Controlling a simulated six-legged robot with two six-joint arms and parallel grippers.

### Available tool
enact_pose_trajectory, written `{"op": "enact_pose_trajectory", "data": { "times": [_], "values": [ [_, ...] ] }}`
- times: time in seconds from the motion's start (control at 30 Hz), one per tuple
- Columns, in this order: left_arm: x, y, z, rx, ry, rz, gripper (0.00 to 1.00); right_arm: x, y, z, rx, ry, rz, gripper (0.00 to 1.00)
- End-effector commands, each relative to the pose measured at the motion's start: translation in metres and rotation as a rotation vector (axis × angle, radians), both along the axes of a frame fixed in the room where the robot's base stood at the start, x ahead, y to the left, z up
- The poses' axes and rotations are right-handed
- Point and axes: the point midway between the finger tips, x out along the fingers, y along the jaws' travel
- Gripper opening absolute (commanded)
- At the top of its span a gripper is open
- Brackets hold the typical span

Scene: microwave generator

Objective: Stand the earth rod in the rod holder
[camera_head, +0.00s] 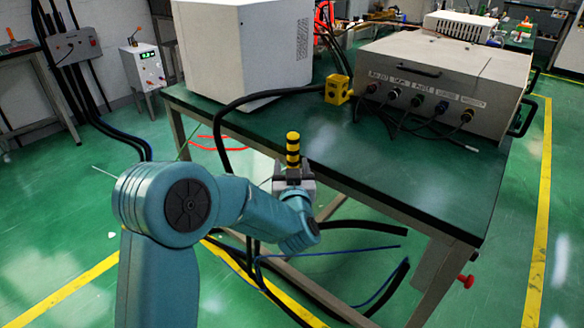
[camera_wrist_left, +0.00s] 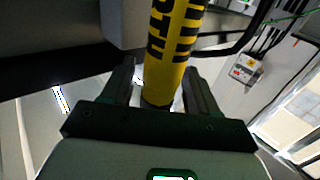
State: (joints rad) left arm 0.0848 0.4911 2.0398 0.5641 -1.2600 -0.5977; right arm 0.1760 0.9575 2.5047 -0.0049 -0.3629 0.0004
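The earth rod (camera_head: 293,150), banded yellow and black, stands nearly upright in my left gripper (camera_head: 293,180) in the head view. The gripper is in front of the table's near edge and hides the rod's lower part. In the left wrist view the rod (camera_wrist_left: 173,50), with black lettering, is between the fingers of my left gripper (camera_wrist_left: 160,90), which look shut on it. A yellow block (camera_head: 338,89) on the table, beside the white housing, may be the rod holder; the rod is apart from it. My right gripper is not in view.
The green table (camera_head: 300,118) has free room in front of the block. A white housing (camera_head: 245,45) stands at its left and a grey connector box (camera_head: 440,85) at its right. A thick black cable (camera_head: 265,96) crosses the left part. Loose cables (camera_head: 330,252) show below the table.

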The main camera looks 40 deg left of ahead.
Motion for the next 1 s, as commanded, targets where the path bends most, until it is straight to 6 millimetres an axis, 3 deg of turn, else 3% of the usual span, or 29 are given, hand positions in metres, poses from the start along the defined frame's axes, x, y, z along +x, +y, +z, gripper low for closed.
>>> {"op": "enact_pose_trajectory", "data": {
  "times": [0.47,1.0],
  "values": [
    [-0.006,-0.009,0.0,-0.001,0.002,-0.01,0.64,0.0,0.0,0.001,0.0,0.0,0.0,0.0],
    [-0.108,-0.086,0.001,0.0,0.0,-0.008,0.64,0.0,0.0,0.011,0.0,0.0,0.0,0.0]
  ]
}}
